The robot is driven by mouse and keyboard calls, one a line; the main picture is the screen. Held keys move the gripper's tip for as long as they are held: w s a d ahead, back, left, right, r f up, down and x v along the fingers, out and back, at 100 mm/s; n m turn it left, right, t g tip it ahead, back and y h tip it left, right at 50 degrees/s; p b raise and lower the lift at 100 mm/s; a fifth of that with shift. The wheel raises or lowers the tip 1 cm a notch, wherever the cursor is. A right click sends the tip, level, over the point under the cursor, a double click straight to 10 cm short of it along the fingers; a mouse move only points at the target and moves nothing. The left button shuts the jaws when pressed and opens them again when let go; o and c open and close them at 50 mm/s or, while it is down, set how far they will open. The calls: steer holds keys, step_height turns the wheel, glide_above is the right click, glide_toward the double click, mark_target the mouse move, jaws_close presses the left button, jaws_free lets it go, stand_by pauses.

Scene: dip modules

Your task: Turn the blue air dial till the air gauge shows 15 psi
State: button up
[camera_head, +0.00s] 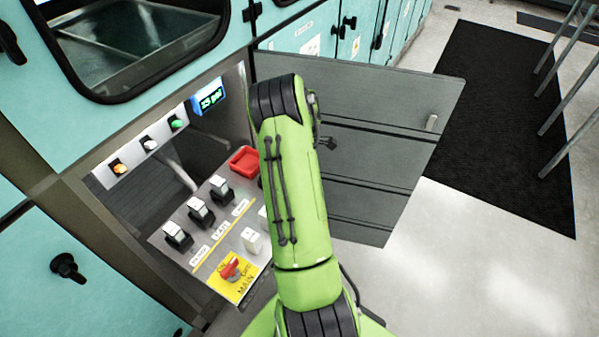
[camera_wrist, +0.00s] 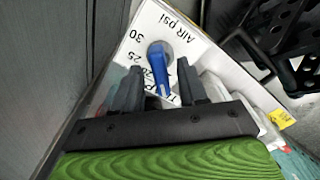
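The blue air dial (camera_wrist: 159,62) is in the wrist view, on a white plate printed "AIR psi" with 30, 25 and further numbers partly hidden. Its lever points down toward my gripper. My gripper (camera_wrist: 160,75) is open, one dark finger on each side of the lever. I cannot tell whether either finger touches it. In the head view, my green arm hides the dial and gripper. The air gauge (camera_head: 211,99) is a small blue display with green digits that look like 25 psi, though the first number is hard to read.
The control panel has a red MAIN switch (camera_head: 231,269) on a yellow plate, several black-and-white rocker switches (camera_head: 199,209) and a red tray-like part (camera_head: 245,161). An open grey door (camera_head: 385,130) stands right of my arm.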

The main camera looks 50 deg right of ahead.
step_height(320, 180, up, 16)
steer(key=p, duration=0.4)
steer(key=shift+f, duration=0.15)
stand_by(0.3)
steer(key=w+a+r+m+t+p, duration=0.1)
steer(key=a+r+m+t, duration=0.1)
steer(key=a+r, duration=0.7)
steer(key=w+a+r+m+t+p, duration=0.1)
steer(key=a+r+m+p, duration=0.15)
steer(key=a+r, duration=0.65)
steer(key=s+a+r+m+t+p, duration=0.1)
steer(key=s+a+m, duration=0.4)
steer(key=s+a, duration=0.9)
steer(key=a+t, duration=0.1)
steer(key=a, duration=0.2)
steer(key=shift+s+r+t, duration=0.15)
steer(key=shift+t, duration=0.15)
